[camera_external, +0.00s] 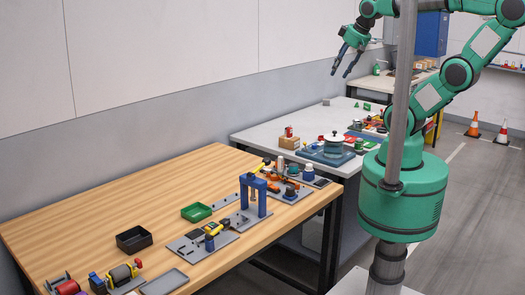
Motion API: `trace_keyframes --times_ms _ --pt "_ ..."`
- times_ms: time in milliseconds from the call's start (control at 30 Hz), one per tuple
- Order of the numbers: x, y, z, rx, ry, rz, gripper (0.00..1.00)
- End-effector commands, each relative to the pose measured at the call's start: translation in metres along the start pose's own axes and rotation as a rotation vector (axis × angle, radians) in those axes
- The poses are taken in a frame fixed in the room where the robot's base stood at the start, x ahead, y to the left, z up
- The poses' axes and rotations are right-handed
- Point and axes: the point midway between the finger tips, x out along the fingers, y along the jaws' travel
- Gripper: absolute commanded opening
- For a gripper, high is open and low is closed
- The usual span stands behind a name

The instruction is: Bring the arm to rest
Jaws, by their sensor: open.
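My gripper (347,68) hangs at the upper middle of the external view, at the end of my green arm. Its two dark fingers point down and are spread apart, with nothing between them. It appears above the white-topped table (262,131), apart from anything on it. My arm is raised and bent, reaching left from its green base joint at the right.
A wooden bench (150,196) at the left holds a black tray (134,239), a green tray (196,212) and a blue press frame (253,193). A pot-like item (333,143) stands on the white table. Orange cones (474,125) stand on the floor behind.

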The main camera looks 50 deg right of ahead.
Motion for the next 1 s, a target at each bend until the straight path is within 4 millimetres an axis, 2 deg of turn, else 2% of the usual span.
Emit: trace_keyframes --times_ms 33,100,300,500,700,1000 --pt "0.016 0.000 0.009 0.000 0.000 0.000 0.41" --pt "0.028 0.000 0.015 0.000 0.000 0.000 0.41" --pt "0.059 0.000 0.032 0.000 0.000 0.000 0.41" --pt "0.082 0.000 0.044 0.000 0.000 0.000 0.41" --pt "0.090 0.000 0.048 0.000 0.000 0.000 0.41" --pt "0.089 0.000 0.048 0.000 0.001 0.000 0.41"
